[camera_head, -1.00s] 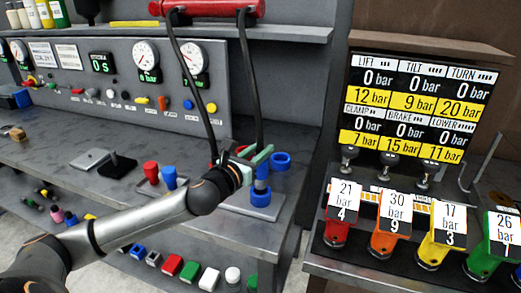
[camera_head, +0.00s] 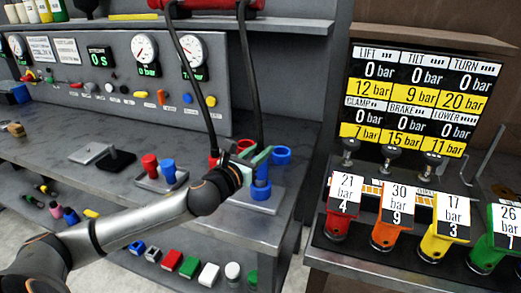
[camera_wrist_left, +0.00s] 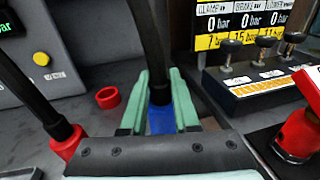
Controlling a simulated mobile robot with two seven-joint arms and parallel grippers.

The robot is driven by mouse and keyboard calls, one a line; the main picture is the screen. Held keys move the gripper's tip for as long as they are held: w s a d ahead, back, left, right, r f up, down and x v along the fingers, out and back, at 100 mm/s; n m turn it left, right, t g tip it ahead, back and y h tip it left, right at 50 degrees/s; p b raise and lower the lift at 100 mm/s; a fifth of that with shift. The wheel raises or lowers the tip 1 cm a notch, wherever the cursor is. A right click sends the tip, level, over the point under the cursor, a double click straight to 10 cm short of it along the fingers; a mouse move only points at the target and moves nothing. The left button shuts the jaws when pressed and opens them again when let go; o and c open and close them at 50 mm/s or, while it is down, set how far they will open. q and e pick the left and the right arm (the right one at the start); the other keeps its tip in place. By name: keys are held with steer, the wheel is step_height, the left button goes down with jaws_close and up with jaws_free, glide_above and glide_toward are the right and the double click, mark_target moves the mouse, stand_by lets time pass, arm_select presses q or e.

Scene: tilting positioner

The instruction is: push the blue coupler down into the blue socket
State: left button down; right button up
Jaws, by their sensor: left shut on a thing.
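My left gripper (camera_head: 258,157) comes in from the left and is shut on the blue coupler (camera_wrist_left: 160,117) at the lower end of a dark hose. In the head view the coupler (camera_head: 262,171) is upright, directly above the blue socket (camera_head: 261,191) on a grey plate (camera_head: 254,205). The two look in line and touching or nearly so. I cannot tell how far the coupler sits in. The socket is hidden behind the gripper in the left wrist view. My right gripper is not in view.
A blue ring (camera_head: 281,155) lies just behind the gripper. A red coupler (camera_wrist_left: 67,138) on a second hose and a red ring (camera_wrist_left: 107,97) are to the left. Red and blue posts (camera_head: 168,170) stand on another plate. A valve stand (camera_head: 395,230) is on the right.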

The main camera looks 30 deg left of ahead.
arm_select(q)
steer(key=shift+f+b, duration=0.7)
steer(key=shift+f, duration=0.35)
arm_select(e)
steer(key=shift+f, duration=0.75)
arm_select(q)
steer(key=c, duration=0.7)
jaws_free()
steer(key=shift+o, duration=0.6)
steer(key=shift+f, duration=0.1)
steer(key=shift+s, duration=0.35)
steer(key=s, duration=1.1)
steer(key=shift+s+d+r, duration=0.25)
steer(key=shift+s+r, duration=0.15)
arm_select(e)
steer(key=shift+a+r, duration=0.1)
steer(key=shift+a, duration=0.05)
